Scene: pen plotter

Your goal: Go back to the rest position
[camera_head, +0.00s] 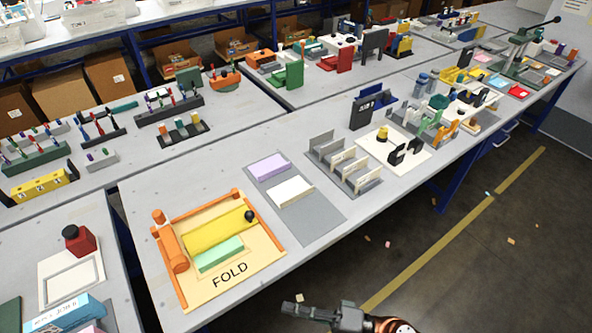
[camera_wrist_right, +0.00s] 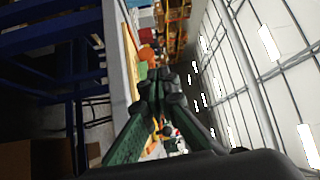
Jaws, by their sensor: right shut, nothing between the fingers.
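My right gripper (camera_head: 292,309) shows at the bottom of the head view, in front of the long grey table (camera_head: 225,153), apart from its front edge and over the floor. Its fingers are together with nothing between them. In the right wrist view the two dark green fingers (camera_wrist_right: 157,88) meet near the middle, and the table edge lies beyond them. My left gripper is not in view.
The closest station is a cream board (camera_head: 258,265) marked FOLD, with orange bars, a yellow panel (camera_head: 220,230) and a green block (camera_head: 219,254). A grey mat (camera_head: 311,221) lies right of it. Open floor (camera_head: 440,230) lies to the right.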

